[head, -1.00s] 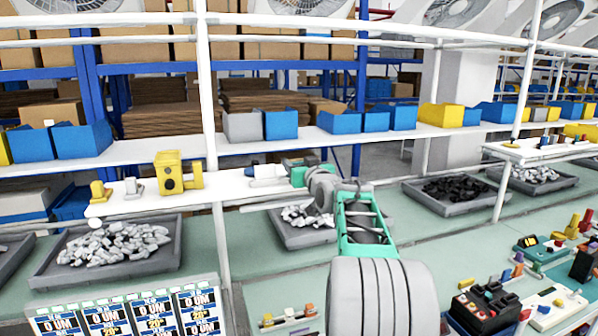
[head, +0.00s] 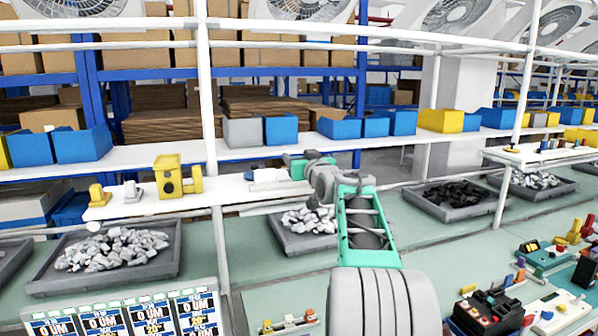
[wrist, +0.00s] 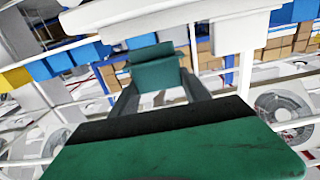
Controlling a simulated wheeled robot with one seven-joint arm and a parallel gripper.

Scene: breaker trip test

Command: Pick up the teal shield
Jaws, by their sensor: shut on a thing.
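A teal shield (wrist: 157,74) shows in the wrist view as a flat-faced teal block between two dark grey fingers. My gripper (wrist: 160,92) is shut on it. The large dark green surface in the wrist view's foreground hides the lower part of the hold. In the head view, my gripper (head: 298,167) is at the far end of my arm, by the white upper shelf (head: 225,190). Only small teal patches show there, so I cannot tell the shield from the gripper's own parts.
A white piece with a blue end (head: 266,174) lies on the shelf left of my gripper. A yellow block (head: 168,176) stands farther left. A tray of grey pieces (head: 283,240) sits below. A white upright post (head: 212,130) rises left of the gripper.

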